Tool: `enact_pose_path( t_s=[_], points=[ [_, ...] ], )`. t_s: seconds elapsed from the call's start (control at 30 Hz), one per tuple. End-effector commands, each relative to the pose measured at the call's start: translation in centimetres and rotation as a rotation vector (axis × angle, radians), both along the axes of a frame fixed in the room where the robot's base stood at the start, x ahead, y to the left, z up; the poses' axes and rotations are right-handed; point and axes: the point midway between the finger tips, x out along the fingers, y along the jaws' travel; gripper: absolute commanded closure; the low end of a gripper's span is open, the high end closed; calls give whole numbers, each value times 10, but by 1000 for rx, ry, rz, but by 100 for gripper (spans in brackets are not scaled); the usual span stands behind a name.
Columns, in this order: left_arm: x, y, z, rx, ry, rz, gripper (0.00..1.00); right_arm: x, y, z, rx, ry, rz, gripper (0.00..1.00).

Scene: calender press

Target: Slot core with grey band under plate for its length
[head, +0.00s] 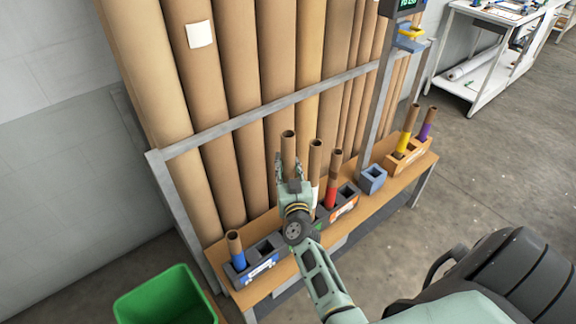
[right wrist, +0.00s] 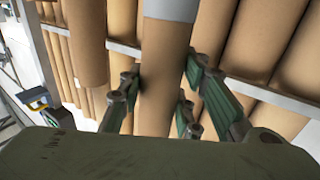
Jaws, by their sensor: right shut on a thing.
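My right gripper (head: 289,178) is shut on a cardboard core (head: 288,148), held upright above the bench shelf. In the right wrist view the core (right wrist: 165,85) stands between the fingers and its grey band (right wrist: 172,9) shows at the picture's top edge. My left gripper is not in view.
The middle block holds a red-banded core (head: 332,180), a white-banded core (head: 315,170) and an open slot at right. An orange block (head: 398,166) holds yellow and purple cores. A small blue-grey holder (head: 372,180) looks empty. Tall rolls stand behind a rail (head: 240,120). A green bin (head: 165,297) is front left.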

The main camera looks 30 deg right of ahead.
Motion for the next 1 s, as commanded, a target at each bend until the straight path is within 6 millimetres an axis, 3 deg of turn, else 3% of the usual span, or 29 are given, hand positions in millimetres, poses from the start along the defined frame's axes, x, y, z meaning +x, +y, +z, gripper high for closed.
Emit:
enact_pose_path(
  t_s=[0.5, 1.0],
  points=[
    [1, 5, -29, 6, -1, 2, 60, 0, 0, -37, -1, -2, 0, 100],
    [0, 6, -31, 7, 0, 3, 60, 1, 0, -40, 0, -3, 0, 100]
  ],
)
